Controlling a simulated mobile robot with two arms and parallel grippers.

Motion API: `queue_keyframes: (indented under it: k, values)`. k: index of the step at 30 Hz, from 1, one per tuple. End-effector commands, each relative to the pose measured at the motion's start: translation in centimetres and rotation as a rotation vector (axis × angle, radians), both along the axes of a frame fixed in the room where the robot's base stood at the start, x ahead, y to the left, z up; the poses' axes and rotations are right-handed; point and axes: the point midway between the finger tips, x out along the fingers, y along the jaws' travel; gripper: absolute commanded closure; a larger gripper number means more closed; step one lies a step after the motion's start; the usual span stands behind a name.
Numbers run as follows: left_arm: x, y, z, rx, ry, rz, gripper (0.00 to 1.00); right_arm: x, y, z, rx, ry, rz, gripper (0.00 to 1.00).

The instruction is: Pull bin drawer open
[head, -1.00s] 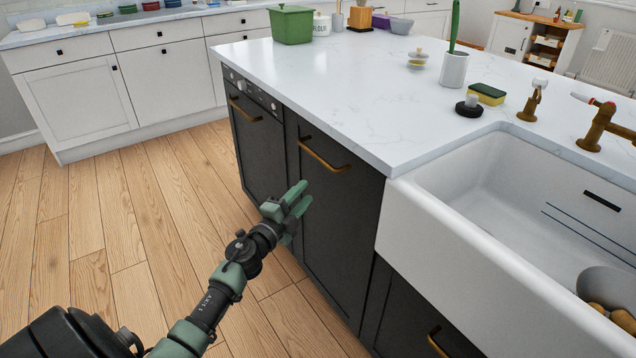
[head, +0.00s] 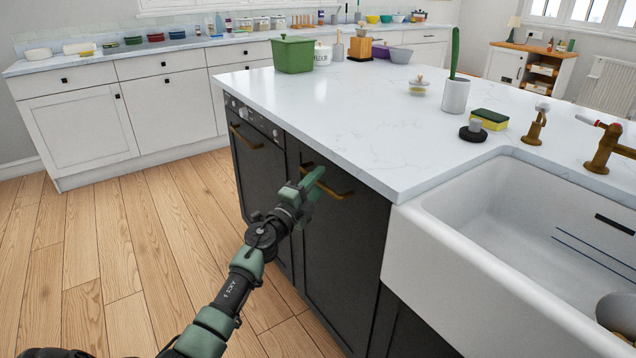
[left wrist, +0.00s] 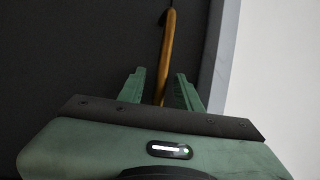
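The bin drawer is a tall dark front (head: 340,250) under the white worktop, left of the sink. Its brass bar handle (head: 340,193) runs across near the top, and the drawer looks shut. My left gripper (head: 312,182) is at this handle, covering part of it. In the left wrist view the handle (left wrist: 168,50) runs between the two green fingers of the gripper (left wrist: 160,78). The fingers stand apart with a gap on each side of the bar, so it is not visibly clamped. My right gripper is not in view.
Another dark front with a brass handle (head: 246,138) and a control strip stands to the left. The white sink (head: 470,270) juts out on the right. The worktop (head: 330,110) overhangs above the handle. The wooden floor (head: 110,250) in front is clear.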

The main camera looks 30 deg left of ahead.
Motion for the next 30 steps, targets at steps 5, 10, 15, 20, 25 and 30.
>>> queue_keyframes:
  k: [5, 10, 15, 20, 25, 30]
  values:
    - [-0.03, -0.01, -0.02, -0.001, 0.0, 0.0, 0.91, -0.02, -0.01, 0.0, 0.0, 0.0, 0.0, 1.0]
    - [-0.03, 0.0, -0.05, -0.001, 0.0, 0.0, 1.0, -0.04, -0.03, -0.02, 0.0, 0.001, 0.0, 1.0]
    - [-0.04, 0.0, -0.06, -0.001, 0.001, 0.0, 1.0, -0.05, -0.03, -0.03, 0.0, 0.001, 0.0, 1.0]
    - [-0.05, 0.0, -0.07, -0.001, 0.001, 0.0, 1.0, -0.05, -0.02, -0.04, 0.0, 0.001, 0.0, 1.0]
    - [-0.05, -0.01, -0.09, -0.001, 0.001, 0.0, 1.0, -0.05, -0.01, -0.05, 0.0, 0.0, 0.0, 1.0]
    - [-0.05, -0.01, -0.1, -0.001, 0.001, 0.0, 1.0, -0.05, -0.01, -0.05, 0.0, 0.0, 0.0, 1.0]
